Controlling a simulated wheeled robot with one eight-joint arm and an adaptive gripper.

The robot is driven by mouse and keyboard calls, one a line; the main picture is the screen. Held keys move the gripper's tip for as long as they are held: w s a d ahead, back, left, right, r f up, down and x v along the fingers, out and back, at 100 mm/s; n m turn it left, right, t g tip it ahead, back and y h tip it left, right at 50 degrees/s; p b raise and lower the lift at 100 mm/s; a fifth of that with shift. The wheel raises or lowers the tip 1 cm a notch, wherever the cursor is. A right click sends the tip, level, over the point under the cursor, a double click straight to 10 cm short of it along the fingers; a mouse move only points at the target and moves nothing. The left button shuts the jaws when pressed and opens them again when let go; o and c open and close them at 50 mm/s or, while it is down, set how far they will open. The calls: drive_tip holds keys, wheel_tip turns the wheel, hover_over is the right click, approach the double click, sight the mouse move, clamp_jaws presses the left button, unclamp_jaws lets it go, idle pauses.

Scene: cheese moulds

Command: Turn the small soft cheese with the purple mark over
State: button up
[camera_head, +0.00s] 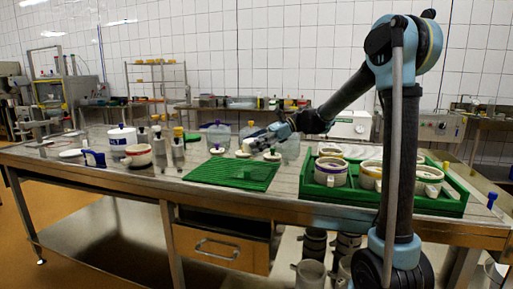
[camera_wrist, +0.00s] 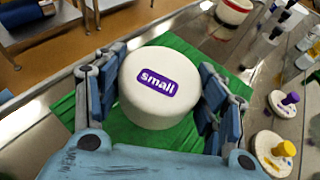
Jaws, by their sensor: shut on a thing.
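The small soft cheese (camera_wrist: 150,105) is a white, round block in the wrist view. The green mat (camera_wrist: 185,58) shows behind and below the cheese. In the head view my gripper (camera_head: 262,144) is over the back right part of the green mat (camera_head: 230,175). Whether the cheese touches the mat is hard to tell.
A green crate (camera_head: 312,190) with several moulds stands to the right. White lids with knobs (camera_wrist: 273,150) lie close beside the mat. To the left are a white pot with a blue knob (camera_head: 122,138), a red-rimmed mould (camera_head: 138,156) and several bottles. The mat's front is clear.

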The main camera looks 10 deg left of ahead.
drive_tip(key=shift+s+f, duration=0.1)
drive_tip(key=shift+f, duration=0.2)
drive_tip(key=n, duration=0.4)
drive_tip(key=shift+s+d+r+n, duration=0.15)
drive_tip(key=shift+r+n, duration=0.1)
drive_tip(key=shift+n, duration=0.15)
drive_tip(key=n, duration=0.3)
drive_tip(key=shift+d+r+n, duration=0.1)
drive_tip(key=shift+r+n, duration=0.1)
drive_tip(key=shift+n, duration=0.2)
drive_tip(key=n, duration=0.1)
drive_tip(key=f+n, duration=0.1)
drive_tip(key=n, duration=0.3)
drive_tip(key=shift+f, duration=0.4)
drive_tip(key=n, duration=0.1)
drive_tip(key=f+n, duration=0.1)
drive_tip(key=n, duration=0.3)
drive_tip(key=shift+s+d+f, duration=0.1)
drive_tip(key=shift+d+f, duration=0.05)
drive_tip(key=shift+f, duration=0.2)
drive_tip(key=n, duration=0.3)
drive_tip(key=shift+f+n, duration=0.4)
drive_tip(key=n, duration=0.8)
drive_tip(key=shift+w+n, duration=0.25)
drive_tip(key=shift+n, duration=0.15)
drive_tip(key=n, duration=0.4)
drive_tip(key=shift+w+f+n, duration=0.15)
drive_tip(key=shift+n, duration=0.25)
